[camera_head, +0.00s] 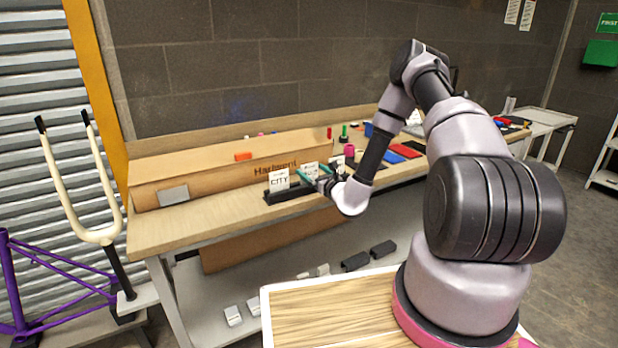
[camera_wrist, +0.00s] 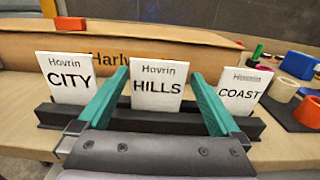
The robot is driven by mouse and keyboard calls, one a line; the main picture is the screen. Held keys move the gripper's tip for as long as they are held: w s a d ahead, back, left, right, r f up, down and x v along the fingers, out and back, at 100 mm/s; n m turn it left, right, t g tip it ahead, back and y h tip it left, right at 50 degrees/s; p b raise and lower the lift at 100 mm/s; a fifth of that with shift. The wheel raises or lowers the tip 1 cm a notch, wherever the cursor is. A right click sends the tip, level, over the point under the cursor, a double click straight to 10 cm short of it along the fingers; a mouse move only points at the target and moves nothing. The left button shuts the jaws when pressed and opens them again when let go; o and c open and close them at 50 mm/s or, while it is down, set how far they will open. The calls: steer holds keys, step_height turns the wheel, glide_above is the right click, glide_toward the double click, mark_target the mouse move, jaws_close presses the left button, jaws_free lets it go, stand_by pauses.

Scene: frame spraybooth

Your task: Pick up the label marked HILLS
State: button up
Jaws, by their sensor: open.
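The white HILLS label (camera_wrist: 158,86) stands upright in the middle of a dark slotted holder (camera_wrist: 253,127). The white CITY label (camera_wrist: 68,78) stands to its left and the white COAST label (camera_wrist: 243,91) to its right. My gripper (camera_wrist: 163,82) is open, with one green finger on each side of the HILLS label in the wrist view. I cannot tell whether either finger touches it. In the head view, my gripper (camera_head: 314,176) is at the holder (camera_head: 285,193), just right of the CITY label (camera_head: 279,180). It partly hides the labels there.
A long cardboard box (camera_head: 215,172) lies behind the holder on the wooden bench (camera_head: 165,231). An orange block (camera_head: 243,156) sits on the box. Colored cups, including an orange one (camera_wrist: 307,111), and a blue block (camera_wrist: 297,65) stand to the right.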

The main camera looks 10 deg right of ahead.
mark_target(309, 170)
steer(key=x, duration=0.5)
steer(key=shift+a+f, duration=0.15)
steer(key=shift+f, duration=0.1)
steer(key=c, duration=1)
steer(key=shift+c, duration=0.2)
